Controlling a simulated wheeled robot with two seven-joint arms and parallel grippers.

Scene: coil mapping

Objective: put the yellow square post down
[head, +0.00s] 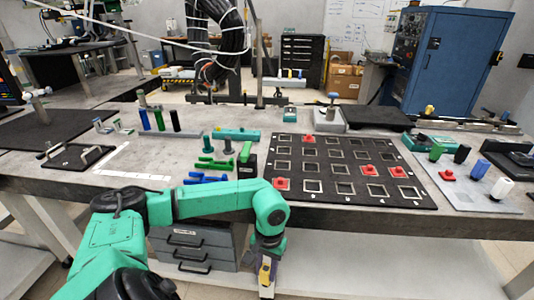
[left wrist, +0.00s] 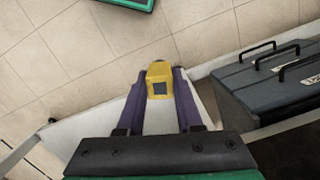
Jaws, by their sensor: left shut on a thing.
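My left gripper (head: 266,278) hangs in front of the table's front edge, lower than the tabletop. It is shut on the yellow square post (head: 264,271), which is partly hidden by the fingers in the head view. In the left wrist view the yellow square post (left wrist: 160,72) sits between the two purple fingers of the left gripper (left wrist: 161,88), with a dark square on the end facing the camera. My right gripper is not in view.
A black board (head: 330,193) with rows of square frames and several red pieces lies on the grey table (head: 235,222). Coloured posts stand left and right of it. Grey drawers (head: 190,247) are under the table, close to the left gripper; they also show in the left wrist view (left wrist: 262,92).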

